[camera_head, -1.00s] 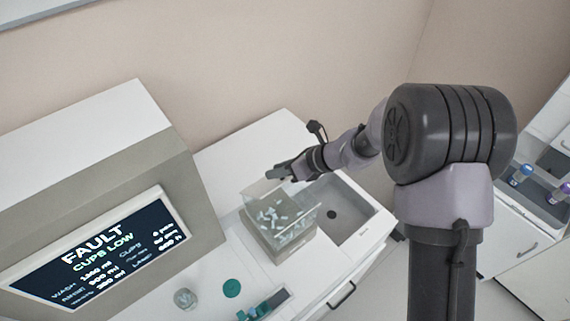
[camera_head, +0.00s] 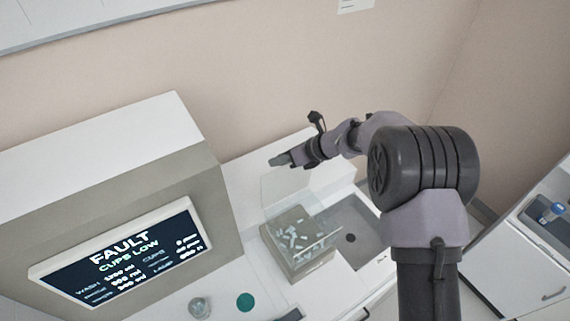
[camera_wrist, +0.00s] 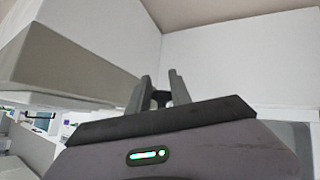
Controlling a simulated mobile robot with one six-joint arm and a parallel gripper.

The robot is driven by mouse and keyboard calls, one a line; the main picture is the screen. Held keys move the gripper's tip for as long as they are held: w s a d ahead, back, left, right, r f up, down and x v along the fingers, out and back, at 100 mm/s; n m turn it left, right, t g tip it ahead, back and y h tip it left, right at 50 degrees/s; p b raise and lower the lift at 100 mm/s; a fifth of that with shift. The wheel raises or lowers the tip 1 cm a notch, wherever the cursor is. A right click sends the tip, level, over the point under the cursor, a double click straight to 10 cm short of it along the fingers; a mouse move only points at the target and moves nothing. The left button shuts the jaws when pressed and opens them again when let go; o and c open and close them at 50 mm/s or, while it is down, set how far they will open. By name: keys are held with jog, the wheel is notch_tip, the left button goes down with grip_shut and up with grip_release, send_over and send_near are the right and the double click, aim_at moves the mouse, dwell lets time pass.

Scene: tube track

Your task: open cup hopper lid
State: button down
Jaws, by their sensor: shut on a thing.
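The cup hopper (camera_head: 312,264) is a beige box with clear upper walls, standing on the white counter beside the sink. Several small pale cups lie inside it. Its clear lid (camera_head: 288,190) stands raised, close to upright, at the hopper's back side. My gripper (camera_head: 279,160) is at the lid's upper edge, above and behind the hopper, shut on the lid. In the wrist view my gripper's fingers (camera_wrist: 160,84) point up and away; the clear lid is hard to make out there.
A machine with a display (camera_head: 125,259) reading "FAULT CUPS LOW" stands at the left. A sink (camera_head: 352,236) lies right of the hopper. A small round jar (camera_head: 199,307) and a green disc (camera_head: 245,302) are in front. The wall is close behind my gripper.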

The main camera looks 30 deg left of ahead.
jog(key=shift+a+f, duration=0.15)
jog(key=shift+f, duration=0.5)
jog(key=c, duration=1.2)
grip_release()
jog(key=shift+a, duration=0.1)
jog(key=shift+c, duration=0.2)
jog(key=b+v, duration=0.2)
jog(key=v, duration=1.5)
jog(key=shift+r, duration=0.6)
jog(key=shift+w, duration=0.1)
